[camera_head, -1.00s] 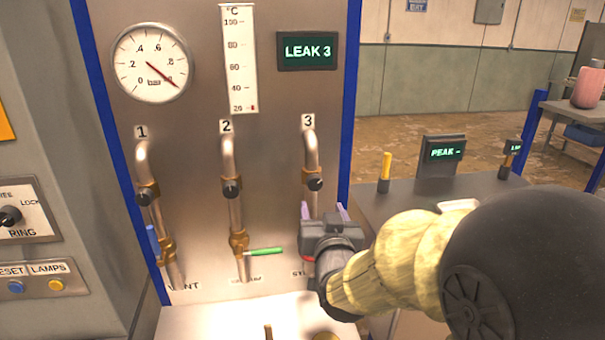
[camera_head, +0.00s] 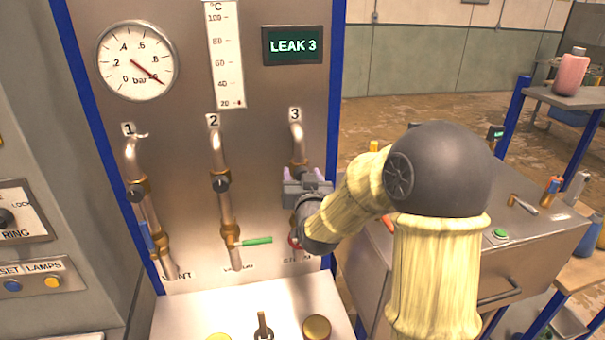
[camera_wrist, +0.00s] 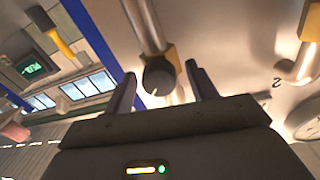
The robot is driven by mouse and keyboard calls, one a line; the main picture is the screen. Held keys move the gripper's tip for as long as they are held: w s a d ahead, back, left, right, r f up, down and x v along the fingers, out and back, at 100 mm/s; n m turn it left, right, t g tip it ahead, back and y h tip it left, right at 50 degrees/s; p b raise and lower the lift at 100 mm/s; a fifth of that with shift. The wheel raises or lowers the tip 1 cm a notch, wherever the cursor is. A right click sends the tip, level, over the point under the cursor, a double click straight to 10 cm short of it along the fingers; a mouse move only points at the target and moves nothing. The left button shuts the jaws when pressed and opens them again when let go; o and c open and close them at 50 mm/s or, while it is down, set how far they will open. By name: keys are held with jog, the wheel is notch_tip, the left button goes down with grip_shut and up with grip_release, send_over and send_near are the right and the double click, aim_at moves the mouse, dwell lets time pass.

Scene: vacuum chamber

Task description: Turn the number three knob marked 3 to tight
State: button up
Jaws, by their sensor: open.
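The number 3 pipe (camera_head: 297,140) stands under the label 3 (camera_head: 295,114) on the steel panel. Its dark round knob (camera_wrist: 158,78) sits on a brass fitting (camera_wrist: 172,54) and shows in the wrist view; in the head view my gripper hides it. My gripper (camera_head: 304,174) is in front of that fitting with its lilac fingers pointing at the panel. In the wrist view my gripper (camera_wrist: 160,72) is open, with one finger on each side of the knob. Gaps show beside the knob, and I see no contact. The knob's turn position is unclear.
Pipe 2, with its knob (camera_head: 220,184) and green lever (camera_head: 257,241), is left of my gripper. Pipe 1's knob (camera_head: 136,194) is farther left. A display (camera_head: 292,46) reads LEAK 3.

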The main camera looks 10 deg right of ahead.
jog(key=c, duration=1)
jog(key=shift+f+b, duration=0.1)
jog(key=shift+b, duration=0.25)
jog(key=shift+m+b, duration=0.5)
jog(key=shift+m, duration=0.3)
jog(key=o, duration=1)
